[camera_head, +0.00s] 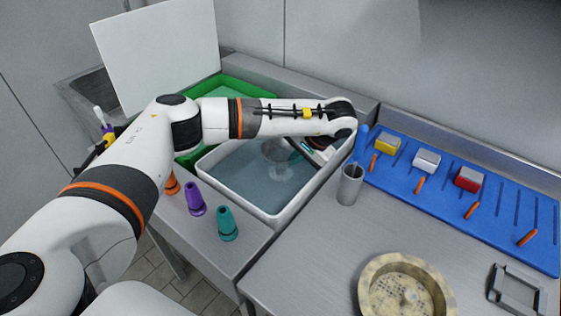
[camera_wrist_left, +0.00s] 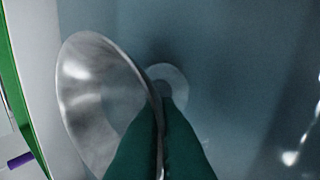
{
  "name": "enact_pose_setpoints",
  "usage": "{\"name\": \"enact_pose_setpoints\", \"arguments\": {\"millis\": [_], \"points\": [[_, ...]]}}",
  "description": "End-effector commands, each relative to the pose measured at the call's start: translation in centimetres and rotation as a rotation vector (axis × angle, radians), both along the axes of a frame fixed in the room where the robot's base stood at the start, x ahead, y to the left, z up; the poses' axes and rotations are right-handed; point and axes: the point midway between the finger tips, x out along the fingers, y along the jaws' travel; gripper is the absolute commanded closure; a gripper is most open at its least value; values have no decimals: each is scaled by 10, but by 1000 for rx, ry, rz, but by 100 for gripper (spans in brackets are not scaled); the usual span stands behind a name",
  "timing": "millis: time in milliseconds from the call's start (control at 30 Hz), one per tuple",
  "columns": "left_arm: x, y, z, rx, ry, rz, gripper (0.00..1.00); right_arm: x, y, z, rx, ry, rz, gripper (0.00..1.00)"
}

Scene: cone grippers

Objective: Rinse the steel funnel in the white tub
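The white tub (camera_head: 207,173) holds clear bluish water and stands left of centre in the head view. My left arm reaches across it, and my left gripper (camera_head: 299,152) points down into the tub. The steel funnel (camera_head: 274,150) is inside the tub's outline, partly hidden under my arm. In the left wrist view the teal fingertips of my left gripper (camera_wrist_left: 160,125) are closed on the rim of the funnel (camera_wrist_left: 95,100), which is tilted with its wide mouth to the left. I cannot tell whether the funnel touches the water. My right gripper is out of view.
A green tub (camera_head: 240,92) stands behind the white one. Orange (camera_head: 171,184), purple (camera_head: 195,200) and teal (camera_head: 227,224) cones line the near ledge. A grey cup (camera_head: 349,188), blue slotted board (camera_head: 470,225), round sieve (camera_head: 370,290) and metal frame (camera_head: 493,290) are right.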

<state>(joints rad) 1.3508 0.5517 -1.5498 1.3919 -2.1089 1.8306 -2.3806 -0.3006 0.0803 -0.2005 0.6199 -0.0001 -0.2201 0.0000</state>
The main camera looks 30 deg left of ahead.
Motion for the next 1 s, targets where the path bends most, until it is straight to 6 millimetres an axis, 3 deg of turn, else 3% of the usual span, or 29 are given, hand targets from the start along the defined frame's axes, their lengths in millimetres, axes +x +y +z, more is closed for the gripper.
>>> {"name": "enact_pose_setpoints", "arguments": {"millis": [267, 1000], "points": [[-3, -3, -4, -1, 10, -8, 100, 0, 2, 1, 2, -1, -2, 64], [-1, -1, 60, 0, 2, -3, 100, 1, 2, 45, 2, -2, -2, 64]]}}
